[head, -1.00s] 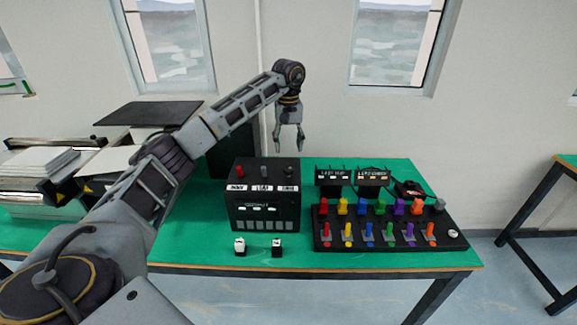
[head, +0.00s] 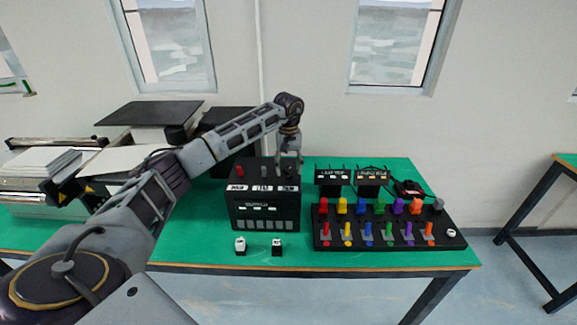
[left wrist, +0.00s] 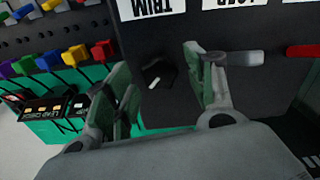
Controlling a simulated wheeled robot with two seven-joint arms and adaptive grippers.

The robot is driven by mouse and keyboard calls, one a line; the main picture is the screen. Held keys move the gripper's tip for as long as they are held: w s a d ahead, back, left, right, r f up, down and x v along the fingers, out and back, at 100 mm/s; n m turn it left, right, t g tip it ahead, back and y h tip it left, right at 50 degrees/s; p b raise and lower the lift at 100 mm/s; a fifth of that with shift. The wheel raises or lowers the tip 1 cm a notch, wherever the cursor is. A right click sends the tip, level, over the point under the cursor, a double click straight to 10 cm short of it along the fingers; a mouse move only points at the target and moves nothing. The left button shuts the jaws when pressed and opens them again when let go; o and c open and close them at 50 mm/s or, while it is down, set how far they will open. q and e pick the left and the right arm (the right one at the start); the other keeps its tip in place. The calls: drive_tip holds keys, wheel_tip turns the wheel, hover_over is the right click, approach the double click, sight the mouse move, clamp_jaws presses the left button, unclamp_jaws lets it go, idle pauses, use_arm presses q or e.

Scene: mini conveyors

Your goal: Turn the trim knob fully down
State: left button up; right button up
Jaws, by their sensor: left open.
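The black supply box (head: 265,212) stands on the green table with three knobs along its sloped top. The trim knob (left wrist: 157,77) is black with a white pointer mark and sits below the TRIM label (left wrist: 152,8) in the left wrist view. In the head view my left gripper (head: 288,166) is over the box's right end and hides this knob. In the left wrist view its open fingers (left wrist: 160,68) stand on either side of the knob, with gaps visible. Contact with the box top cannot be told. My right gripper is not in view.
A grey knob (left wrist: 240,58) lies close beside one finger, and a red knob (left wrist: 303,50) is farther along. A board of coloured switches (head: 390,244) and two small labelled boxes are to the right.

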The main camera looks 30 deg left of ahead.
use_arm(q)
drive_tip(key=c, duration=1)
drive_tip(key=shift+c, duration=0.2)
